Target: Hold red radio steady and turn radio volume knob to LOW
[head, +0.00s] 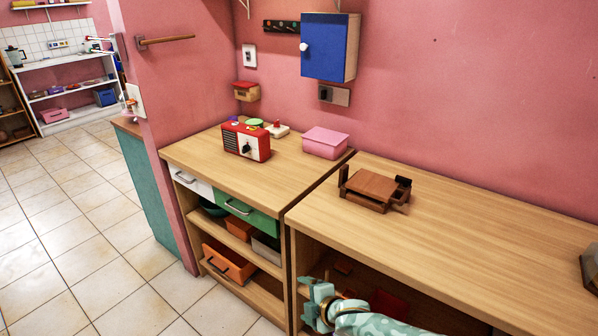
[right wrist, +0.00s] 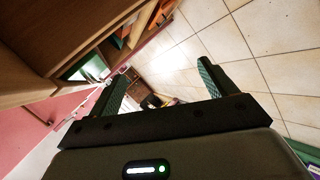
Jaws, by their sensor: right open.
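The red radio (head: 246,141) stands upright on the left wooden counter in the head view. Its front has a pale panel with a dark volume knob (head: 245,148); the knob's setting is too small to read. My right gripper (head: 308,296) is low in front of the right counter's open shelf, well below and to the right of the radio. In the right wrist view its two fingers (right wrist: 160,82) are apart with nothing between them. My left gripper is not in view.
A pink box (head: 325,142) stands right of the radio, with a green round item (head: 254,122) behind the radio. A brown wooden device (head: 375,188) sits on the right counter (head: 470,230). A blue cabinet (head: 328,46) hangs above. Tiled floor (head: 90,230) is clear at left.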

